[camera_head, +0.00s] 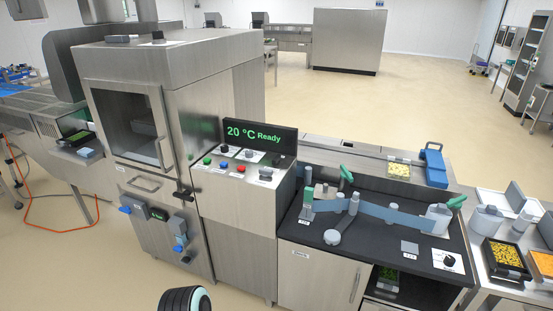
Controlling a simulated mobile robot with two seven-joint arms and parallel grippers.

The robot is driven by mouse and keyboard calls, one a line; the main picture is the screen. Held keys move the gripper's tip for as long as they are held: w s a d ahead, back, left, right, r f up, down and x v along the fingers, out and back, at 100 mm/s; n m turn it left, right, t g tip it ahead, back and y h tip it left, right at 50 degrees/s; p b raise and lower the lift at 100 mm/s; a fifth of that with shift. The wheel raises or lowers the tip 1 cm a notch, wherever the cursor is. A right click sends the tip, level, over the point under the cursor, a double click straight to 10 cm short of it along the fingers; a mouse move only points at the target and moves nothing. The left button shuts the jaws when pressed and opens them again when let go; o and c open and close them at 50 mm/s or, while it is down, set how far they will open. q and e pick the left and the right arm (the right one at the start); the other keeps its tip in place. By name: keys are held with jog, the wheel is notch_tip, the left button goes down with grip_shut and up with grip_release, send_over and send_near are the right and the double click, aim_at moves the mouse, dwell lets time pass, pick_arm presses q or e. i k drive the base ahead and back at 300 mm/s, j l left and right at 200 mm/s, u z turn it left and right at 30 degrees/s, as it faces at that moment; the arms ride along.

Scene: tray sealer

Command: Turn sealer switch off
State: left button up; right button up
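The steel machine with the control panel (227,178) stands left of centre. A black display (260,136) on it reads "20 °C Ready" in green. The panel carries a green button (207,161), a blue button (222,165), a red button (241,168), black knobs (249,153) and a grey switch-like part (266,173). The labels are too small to read, so I cannot tell which one is the sealer switch or its position. Neither gripper shows. A dark rounded part of my arm with teal rings (185,300) enters at the bottom edge.
A dark worktop (375,235) right of the panel holds a blue-grey band mechanism with green handles and a black knob (449,261). Food trays (505,256) stand on a side table at the right. A tall cabinet with a glass door (130,118) stands left. Open floor lies front left.

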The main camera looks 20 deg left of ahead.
aim_at(275, 160)
jog(key=i+j, duration=0.1)
jog(key=i, duration=0.2)
jog(key=i+j, duration=0.1)
jog(key=i, duration=0.15)
jog(key=i+u, duration=0.1)
jog(key=u, duration=0.25)
jog(key=i+u, duration=0.15)
jog(key=u, duration=0.25)
jog(key=i+u, duration=0.15)
jog(key=u, duration=0.2)
